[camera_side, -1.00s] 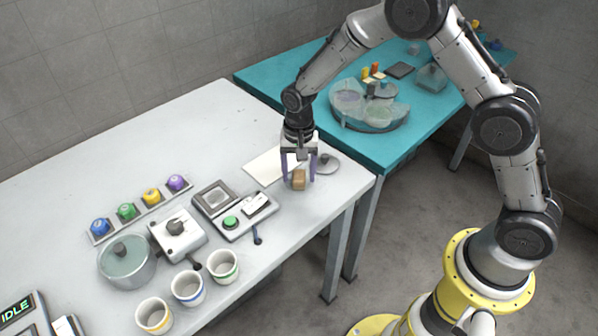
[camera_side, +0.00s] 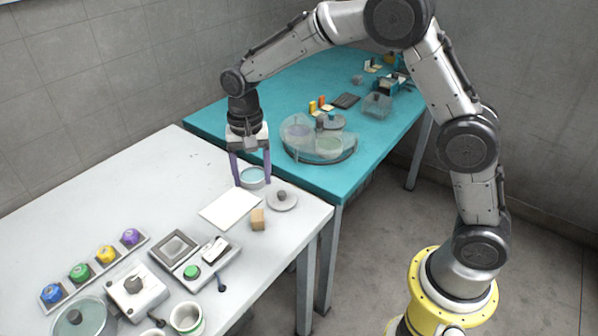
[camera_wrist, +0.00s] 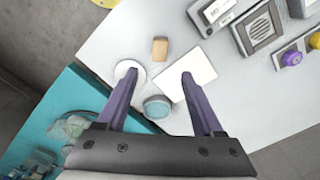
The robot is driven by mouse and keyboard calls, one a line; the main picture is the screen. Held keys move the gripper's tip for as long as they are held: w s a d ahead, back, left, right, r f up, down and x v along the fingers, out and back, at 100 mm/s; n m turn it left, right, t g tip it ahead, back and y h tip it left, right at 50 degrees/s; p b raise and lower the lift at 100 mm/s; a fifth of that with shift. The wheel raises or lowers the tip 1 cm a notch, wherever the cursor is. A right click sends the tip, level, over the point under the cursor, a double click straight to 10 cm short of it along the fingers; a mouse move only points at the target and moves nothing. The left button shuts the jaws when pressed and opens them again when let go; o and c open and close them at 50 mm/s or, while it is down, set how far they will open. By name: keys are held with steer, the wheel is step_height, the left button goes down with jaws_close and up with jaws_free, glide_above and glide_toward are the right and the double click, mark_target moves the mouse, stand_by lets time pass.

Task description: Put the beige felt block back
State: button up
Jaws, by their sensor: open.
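A small tan block (camera_side: 257,219), which I take to be the beige felt block, sits on the white table near its right edge. It also shows in the wrist view (camera_wrist: 160,49), clear of both fingers. My gripper (camera_side: 252,184) is open, its purple fingers pointing down around a round container with a pale blue top (camera_side: 253,175). In the wrist view this container (camera_wrist: 157,107) shows between the fingers, with no visible grip on it. A grey round lid with a knob (camera_side: 282,200) lies beside the block.
A white sheet (camera_side: 230,208) lies left of the block. A device with a green button (camera_side: 194,270) stands in front of it, near a row of coloured knobs (camera_side: 106,254). The teal table (camera_side: 260,95) behind holds a round clear-covered tray (camera_side: 318,157).

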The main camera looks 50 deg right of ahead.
steer(key=s+d+r+n+t, duration=0.2)
steer(key=s+d+r+n, duration=0.1)
steer(key=s+r, duration=0.55)
steer(key=s+d+r+n+t, duration=0.25)
steer(key=s+r, duration=0.25)
steer(key=s, duration=0.6)
steer(key=s+d+f+n+t, duration=0.1)
steer(key=s+n, duration=0.2)
steer(key=s, duration=0.6)
steer(key=shift+d+f, duration=0.15)
steer(key=shift+d, duration=0.1)
